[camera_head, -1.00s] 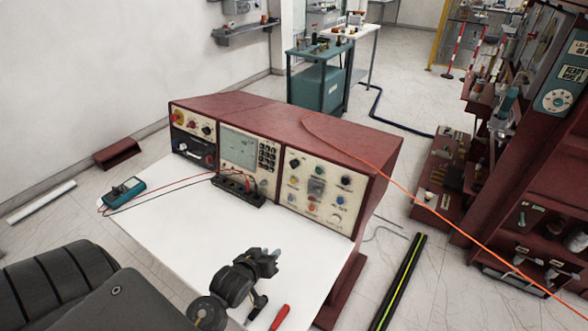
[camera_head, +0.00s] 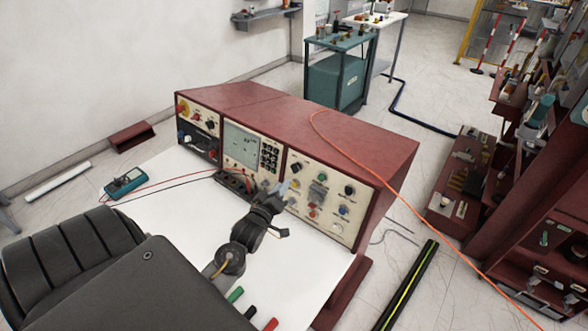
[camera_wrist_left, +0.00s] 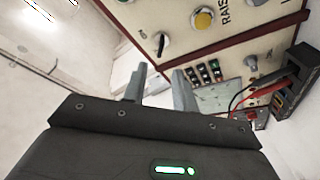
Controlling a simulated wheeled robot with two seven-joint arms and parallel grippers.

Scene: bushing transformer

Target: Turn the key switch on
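The red console carries a cream control panel (camera_head: 325,200) with knobs and coloured buttons. My left gripper (camera_head: 282,188) is in front of the panel's left side. In the left wrist view its two grey fingers (camera_wrist_left: 158,88) are apart with nothing between them. Beyond them are a black rotary knob (camera_wrist_left: 162,43), a yellow button (camera_wrist_left: 203,20) beside the letters "RAIS", and a small grey switch-like part (camera_wrist_left: 250,62). I cannot tell which control is the key switch. The gripper hides part of the panel's lower left. My right gripper is not in view.
A black terminal block (camera_head: 234,181) with red leads sits on the white tabletop (camera_head: 175,220) near the gripper. A blue meter (camera_head: 125,183) lies at left. Screwdriver handles (camera_head: 236,295) lie at the front edge. An orange cable (camera_head: 350,150) crosses the console top.

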